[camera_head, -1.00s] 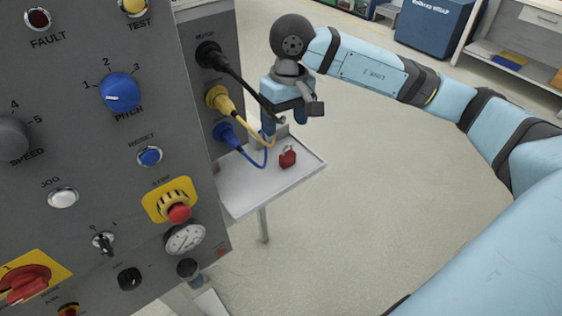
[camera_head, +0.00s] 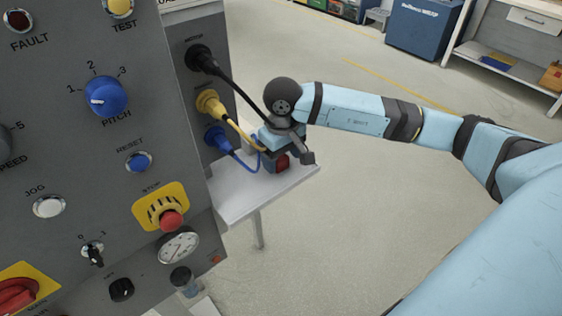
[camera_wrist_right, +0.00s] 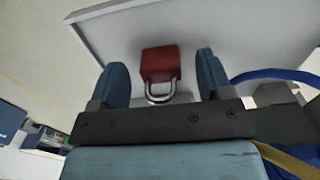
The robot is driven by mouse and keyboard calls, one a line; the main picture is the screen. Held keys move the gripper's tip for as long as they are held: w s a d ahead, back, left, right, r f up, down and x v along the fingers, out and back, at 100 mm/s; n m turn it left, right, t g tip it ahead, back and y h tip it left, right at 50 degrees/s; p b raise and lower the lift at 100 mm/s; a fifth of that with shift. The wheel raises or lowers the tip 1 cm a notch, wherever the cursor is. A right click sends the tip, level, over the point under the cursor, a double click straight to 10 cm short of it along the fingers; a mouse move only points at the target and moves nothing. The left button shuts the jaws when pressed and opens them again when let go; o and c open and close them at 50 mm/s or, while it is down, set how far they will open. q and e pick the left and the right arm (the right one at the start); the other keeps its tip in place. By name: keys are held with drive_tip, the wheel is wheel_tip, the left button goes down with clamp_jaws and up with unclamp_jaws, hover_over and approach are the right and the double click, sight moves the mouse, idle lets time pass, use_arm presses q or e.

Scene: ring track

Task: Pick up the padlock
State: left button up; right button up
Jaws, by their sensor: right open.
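The red padlock (camera_wrist_right: 160,64) with its silver shackle lies on the pale shelf. In the right wrist view it sits between the two blue fingers of my right gripper (camera_wrist_right: 161,78), with a gap on each side, its shackle toward the palm. In the head view the padlock (camera_head: 283,163) is partly hidden by my right gripper (camera_head: 275,160), which is low over the shelf. My right gripper is open. My left gripper is out of view.
The shelf (camera_head: 240,194) sticks out from the grey control panel (camera_head: 110,200). Black, yellow and blue cables (camera_head: 232,133) hang from plugs close beside my right gripper. The floor right of the shelf is clear.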

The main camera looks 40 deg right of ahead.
drive_tip(key=shift+f, duration=0.75)
drive_tip(key=c, duration=1)
drive_tip(key=shift+r, duration=0.15)
drive_tip(key=shift+c, duration=0.2)
